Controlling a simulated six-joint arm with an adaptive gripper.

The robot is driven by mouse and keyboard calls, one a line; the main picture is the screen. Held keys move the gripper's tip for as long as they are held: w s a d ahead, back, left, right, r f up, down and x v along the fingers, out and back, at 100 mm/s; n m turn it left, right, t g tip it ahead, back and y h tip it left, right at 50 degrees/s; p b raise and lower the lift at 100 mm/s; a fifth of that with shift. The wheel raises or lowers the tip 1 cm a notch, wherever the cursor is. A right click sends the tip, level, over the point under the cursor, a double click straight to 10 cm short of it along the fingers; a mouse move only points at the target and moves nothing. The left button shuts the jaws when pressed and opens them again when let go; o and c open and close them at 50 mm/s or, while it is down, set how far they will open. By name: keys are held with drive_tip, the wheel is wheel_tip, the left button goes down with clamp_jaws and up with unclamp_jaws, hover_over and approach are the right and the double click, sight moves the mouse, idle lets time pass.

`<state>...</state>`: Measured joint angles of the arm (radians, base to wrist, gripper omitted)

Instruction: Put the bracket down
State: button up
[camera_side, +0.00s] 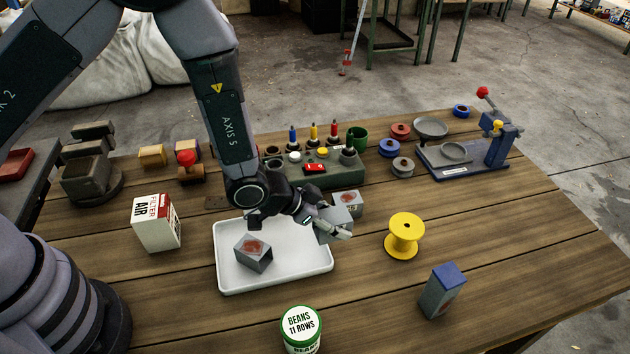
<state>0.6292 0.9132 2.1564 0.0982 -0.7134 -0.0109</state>
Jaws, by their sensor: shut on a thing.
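My gripper (341,233) reaches to the right over the right edge of the white tray (290,279). Its fingers are shut on a grey metal bracket (327,217), partly hidden by the fingers. Just behind it shows a grey piece with a reddish patch (348,199); I cannot tell whether it is part of the held bracket or a separate one. Another grey, box-shaped bracket with a reddish-brown patch (252,249) lies tilted in the left part of the tray. The gap between the held bracket and the tray or table is hard to judge.
A yellow spool (404,236) stands right of the tray, a blue-topped grey block (442,290) farther front right. A green-and-white beans can (301,330) stands in front, an air filter box (156,223) at left. A green tool rack (335,170) stands behind. The tray's right front is bare.

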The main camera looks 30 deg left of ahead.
hover_over(303, 234)
drive_tip(key=s+a, duration=0.2)
drive_tip(key=shift+m, duration=0.4)
wheel_tip(303, 234, down, 4)
drive_tip(key=shift+a+f, duration=0.1)
drive_tip(key=shift+f, duration=2.15)
drive_tip(key=shift+f, duration=0.1)
drive_tip(key=o, duration=1.2)
